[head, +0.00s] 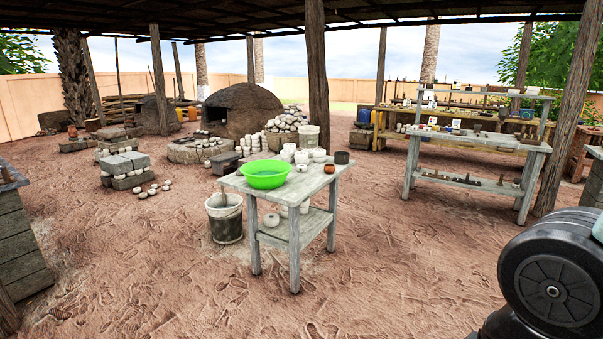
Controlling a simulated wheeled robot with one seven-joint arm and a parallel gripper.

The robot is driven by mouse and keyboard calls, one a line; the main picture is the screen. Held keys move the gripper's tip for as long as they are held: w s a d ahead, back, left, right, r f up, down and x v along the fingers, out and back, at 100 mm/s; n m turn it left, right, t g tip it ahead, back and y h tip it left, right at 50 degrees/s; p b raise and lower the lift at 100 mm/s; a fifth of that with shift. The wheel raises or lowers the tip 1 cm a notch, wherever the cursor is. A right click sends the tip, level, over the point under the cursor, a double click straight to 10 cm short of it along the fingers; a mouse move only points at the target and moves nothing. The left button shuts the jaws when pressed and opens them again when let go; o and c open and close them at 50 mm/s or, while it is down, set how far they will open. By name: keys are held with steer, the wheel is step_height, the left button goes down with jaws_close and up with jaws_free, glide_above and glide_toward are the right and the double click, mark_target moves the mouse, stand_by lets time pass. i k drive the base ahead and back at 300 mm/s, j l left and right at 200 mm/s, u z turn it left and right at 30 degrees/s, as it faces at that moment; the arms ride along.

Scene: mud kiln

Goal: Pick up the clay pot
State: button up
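A small reddish-brown clay pot (329,168) stands on the grey wooden table (277,188) in the middle of the head view, near the table's right side. A dark brown pot (342,157) stands just behind it at the back right corner. Several pale pots (302,157) stand to their left on the same table. I cannot tell for sure which one the task names. My gripper is not in view. A dark rounded part of my arm shows at the lower right, well apart from the table.
A green basin (265,174) is on the table, and a bucket (224,217) stands left of it. A wooden post (316,75) rises behind. A long shelf table (475,145) is at the right, a domed kiln (242,113) at the back. The sandy ground in front is clear.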

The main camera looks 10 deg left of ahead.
mark_target(329, 168)
steer(key=i+u, duration=0.15)
steer(key=i, duration=3.35)
steer(key=i+l+u, duration=0.2)
steer(key=i, duration=0.6)
steer(key=j, duration=0.1)
